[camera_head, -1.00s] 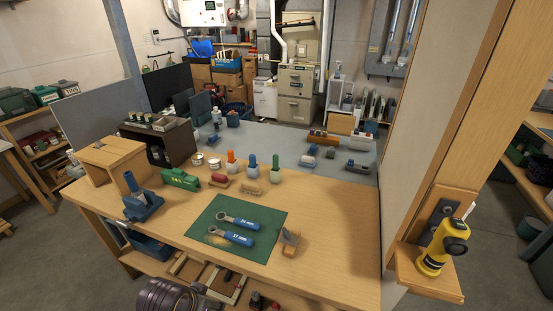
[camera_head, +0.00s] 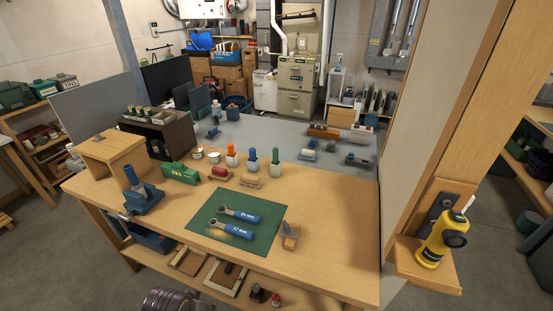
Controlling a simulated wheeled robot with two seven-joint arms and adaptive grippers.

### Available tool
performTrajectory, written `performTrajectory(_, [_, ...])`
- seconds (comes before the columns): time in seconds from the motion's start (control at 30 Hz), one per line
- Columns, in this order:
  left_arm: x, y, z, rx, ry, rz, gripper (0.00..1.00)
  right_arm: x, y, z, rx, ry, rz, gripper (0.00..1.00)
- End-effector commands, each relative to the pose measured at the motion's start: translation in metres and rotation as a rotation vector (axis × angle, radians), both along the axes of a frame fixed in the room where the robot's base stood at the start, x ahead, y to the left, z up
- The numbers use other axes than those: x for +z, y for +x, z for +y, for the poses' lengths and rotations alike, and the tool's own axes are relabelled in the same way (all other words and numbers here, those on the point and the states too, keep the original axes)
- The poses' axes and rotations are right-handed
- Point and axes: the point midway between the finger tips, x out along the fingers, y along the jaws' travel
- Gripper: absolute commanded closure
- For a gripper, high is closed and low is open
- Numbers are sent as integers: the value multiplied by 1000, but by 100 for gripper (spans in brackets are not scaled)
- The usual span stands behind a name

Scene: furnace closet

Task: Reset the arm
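A wooden workbench (camera_head: 330,215) fills the middle. On it lies a green mat (camera_head: 262,243) with two blue-handled wrenches, the upper one (camera_head: 240,215) marked 14 mm or similar and the lower one (camera_head: 232,230) marked 17 mm. A small wooden block with a metal part (camera_head: 289,236) sits at the mat's right edge.
A blue vise-like tool (camera_head: 142,193), a green box (camera_head: 180,172) and several coloured bottles stand along the bench. Below is a shelf (camera_head: 290,287) with trays. A wooden post (camera_head: 500,110) stands at the right. The bench's right part is clear.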

Motion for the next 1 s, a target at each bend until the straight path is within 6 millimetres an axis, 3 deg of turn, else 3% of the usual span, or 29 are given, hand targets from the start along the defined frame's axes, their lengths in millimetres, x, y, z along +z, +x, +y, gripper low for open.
performTrajectory(0.53, [-137,2,-2,-8,2,48,52,0,0,0,0,0,0,60])
performTrajectory(1.0, [-255,-29,2,-14,6,88,52,0,0,-3,1,-3,0,60])
